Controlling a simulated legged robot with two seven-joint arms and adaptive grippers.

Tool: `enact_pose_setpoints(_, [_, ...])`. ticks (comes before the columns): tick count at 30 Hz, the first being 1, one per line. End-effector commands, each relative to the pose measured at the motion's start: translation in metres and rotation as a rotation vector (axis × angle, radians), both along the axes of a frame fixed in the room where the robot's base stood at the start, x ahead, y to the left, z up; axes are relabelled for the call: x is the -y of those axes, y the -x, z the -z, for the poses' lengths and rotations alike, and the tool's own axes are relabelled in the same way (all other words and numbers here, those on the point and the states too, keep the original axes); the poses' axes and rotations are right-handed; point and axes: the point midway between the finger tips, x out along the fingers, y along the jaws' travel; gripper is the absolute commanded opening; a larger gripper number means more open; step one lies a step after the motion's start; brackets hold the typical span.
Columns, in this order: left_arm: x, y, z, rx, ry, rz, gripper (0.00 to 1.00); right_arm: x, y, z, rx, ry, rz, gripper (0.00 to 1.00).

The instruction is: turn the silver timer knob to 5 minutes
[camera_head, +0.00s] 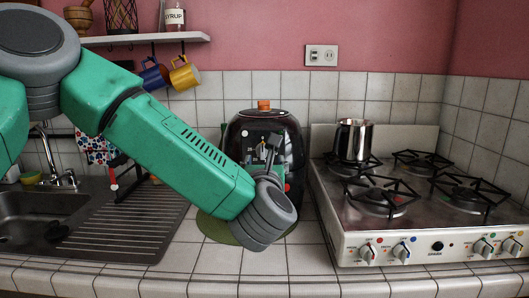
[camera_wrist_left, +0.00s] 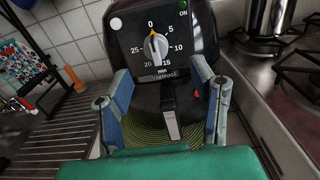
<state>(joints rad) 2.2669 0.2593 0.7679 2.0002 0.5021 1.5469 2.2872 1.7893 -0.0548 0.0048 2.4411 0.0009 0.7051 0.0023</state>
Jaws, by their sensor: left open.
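The silver timer knob (camera_wrist_left: 155,46) is on the dark front panel of a black air fryer (camera_wrist_left: 200,30). Its orange mark points up at 0, with 5, 10, 15, 20 and 25 around the dial. In the head view the air fryer (camera_head: 291,133) stands on the counter, and my arm covers part of its front. My left gripper (camera_wrist_left: 161,72) is open, its two blue-grey fingers apart on either side below the knob and clear of it. In the head view my left gripper (camera_head: 271,150) is in front of the fryer panel. My right gripper is not in view.
A stove (camera_head: 420,240) with a steel pot (camera_head: 354,140) stands close to the right. A sink (camera_head: 45,215) with a ribbed drainboard (camera_head: 125,220) is on the left. A shelf (camera_head: 150,39) with hanging mugs (camera_head: 185,75) is above. A green round mat (camera_head: 212,230) lies under the fryer.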

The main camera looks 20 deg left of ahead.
Motion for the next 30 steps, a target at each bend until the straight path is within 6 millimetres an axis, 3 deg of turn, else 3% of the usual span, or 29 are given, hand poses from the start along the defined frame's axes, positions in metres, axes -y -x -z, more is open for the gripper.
enact_pose_setpoints(3, [-0.011,-0.024,0.000,-0.001,0.001,-0.003,0.51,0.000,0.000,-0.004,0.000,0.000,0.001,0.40])
enact_pose_setpoints(9, [-0.022,-0.053,0.001,-0.001,0.005,-0.002,0.51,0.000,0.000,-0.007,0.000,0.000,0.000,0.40])
enact_pose_setpoints(15, [-0.023,-0.064,0.002,-0.002,0.002,0.000,0.51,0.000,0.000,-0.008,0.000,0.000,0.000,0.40])
enact_pose_setpoints(23, [-0.019,-0.064,0.001,-0.002,-0.002,0.001,0.51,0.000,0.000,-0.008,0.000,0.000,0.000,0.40])
enact_pose_setpoints(27, [-0.021,-0.064,0.001,-0.002,0.000,0.002,0.01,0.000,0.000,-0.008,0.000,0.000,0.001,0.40])
enact_pose_setpoints(30, [-0.021,-0.065,0.001,-0.002,0.002,0.004,0.01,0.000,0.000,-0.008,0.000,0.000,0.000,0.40])
